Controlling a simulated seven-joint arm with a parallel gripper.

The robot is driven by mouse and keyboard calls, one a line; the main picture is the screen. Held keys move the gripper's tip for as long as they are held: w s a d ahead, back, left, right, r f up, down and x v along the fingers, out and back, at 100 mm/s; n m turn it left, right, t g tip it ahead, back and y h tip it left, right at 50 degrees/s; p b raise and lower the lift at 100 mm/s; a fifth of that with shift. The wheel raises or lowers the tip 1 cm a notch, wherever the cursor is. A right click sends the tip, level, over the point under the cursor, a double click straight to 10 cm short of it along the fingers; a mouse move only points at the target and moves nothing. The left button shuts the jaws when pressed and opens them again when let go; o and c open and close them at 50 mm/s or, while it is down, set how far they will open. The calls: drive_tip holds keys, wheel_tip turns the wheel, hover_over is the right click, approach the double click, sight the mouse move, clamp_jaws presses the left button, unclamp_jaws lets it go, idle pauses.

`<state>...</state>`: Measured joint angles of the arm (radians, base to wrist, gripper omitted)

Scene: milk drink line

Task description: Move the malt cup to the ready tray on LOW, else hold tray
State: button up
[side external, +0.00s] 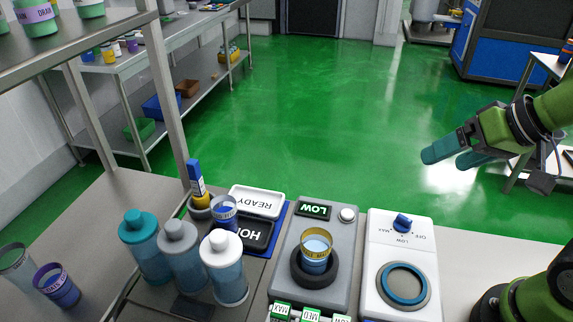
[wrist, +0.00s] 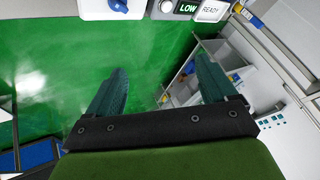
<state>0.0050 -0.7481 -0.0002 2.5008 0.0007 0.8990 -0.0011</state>
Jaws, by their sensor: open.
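A yellow-banded cup with pale blue contents (side external: 316,252) stands upright in a dark ring on a grey unit; its lettering is too small to read, so I cannot confirm it is the malt cup. The unit's display (side external: 314,211) reads LOW, and it also shows in the wrist view (wrist: 188,7). The white READY tray (side external: 258,201) looks empty. The black HOLD tray (side external: 256,236) is in front of it, partly hidden by bottles and a blue-banded cup (side external: 224,210). My gripper (side external: 450,153) is open and empty, raised right of the trays and units, over the green floor in the picture.
Three capped bottles (side external: 180,256) stand left of the trays. A white unit with a blue knob (side external: 403,222) and a ring stands right of the grey one. More cups (side external: 57,286) are at the left. A shelf post (side external: 165,85) rises behind. The space around my gripper is clear.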

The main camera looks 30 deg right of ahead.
wheel_tip(320, 180, down, 7)
drive_tip(key=w+d+m+g, duration=0.1)
drive_tip(key=w+m+g, duration=0.1)
drive_tip(key=m+g, duration=0.15)
drive_tip(key=m+g+y, duration=0.4)
drive_tip(key=m+y, duration=0.6)
drive_tip(key=y, duration=0.2)
approach(328, 234)
drive_tip(key=shift+y, duration=0.3)
drive_tip(key=shift+f+x, duration=0.2)
drive_tip(key=shift+x, duration=2.95)
drive_tip(key=shift+f+x, duration=0.2)
drive_tip(key=shift+x, duration=3)
drive_tip(key=shift+d, duration=0.1)
drive_tip(key=shift+c, duration=0.2)
